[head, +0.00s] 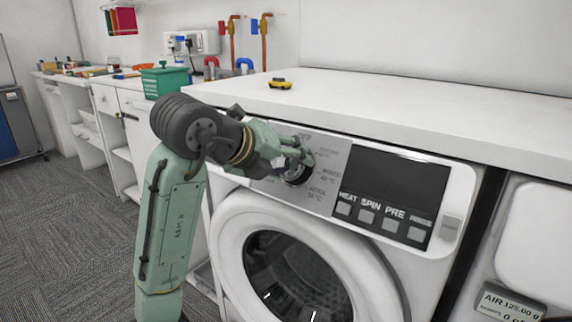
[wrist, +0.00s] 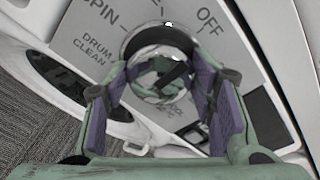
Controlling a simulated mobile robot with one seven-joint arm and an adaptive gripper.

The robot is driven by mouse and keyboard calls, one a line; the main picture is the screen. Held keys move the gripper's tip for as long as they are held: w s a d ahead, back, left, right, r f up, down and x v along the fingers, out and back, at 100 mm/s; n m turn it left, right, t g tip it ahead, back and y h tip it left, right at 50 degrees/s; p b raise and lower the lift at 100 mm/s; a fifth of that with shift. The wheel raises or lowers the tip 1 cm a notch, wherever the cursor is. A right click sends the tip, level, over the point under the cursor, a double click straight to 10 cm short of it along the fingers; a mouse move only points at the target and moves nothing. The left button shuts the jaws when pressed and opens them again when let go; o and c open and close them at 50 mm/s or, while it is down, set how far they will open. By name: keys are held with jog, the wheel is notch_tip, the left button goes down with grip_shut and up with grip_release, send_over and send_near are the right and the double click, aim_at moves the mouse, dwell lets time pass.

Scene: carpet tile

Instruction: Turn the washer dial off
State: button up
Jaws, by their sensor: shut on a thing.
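The washer (head: 310,225) stands under the white counter, with a grey dial panel at the upper left of its front. The round chrome dial (wrist: 160,62) sits in a dark ring and carries a black pointer mark, slanted in the wrist view. The word OFF (wrist: 208,18) is printed beyond the dial to the upper right there, SPIN and DRUM CLEAN to the left. My gripper (wrist: 162,75) is shut on the dial, a purple-padded finger on each side. In the head view my gripper (head: 295,158) covers much of the dial. I cannot tell exactly which label the pointer faces.
A black display (head: 385,190) with several square buttons is right of the dial. The round door (head: 245,225) is below. The counter (head: 400,105) overhangs above, with a small yellow object (head: 280,84) on it. A green box (head: 165,80) stands at the left.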

dwell(0.4)
jog(key=o, duration=1.1)
jog(key=shift+o, duration=0.2)
jog(key=v, duration=1.2)
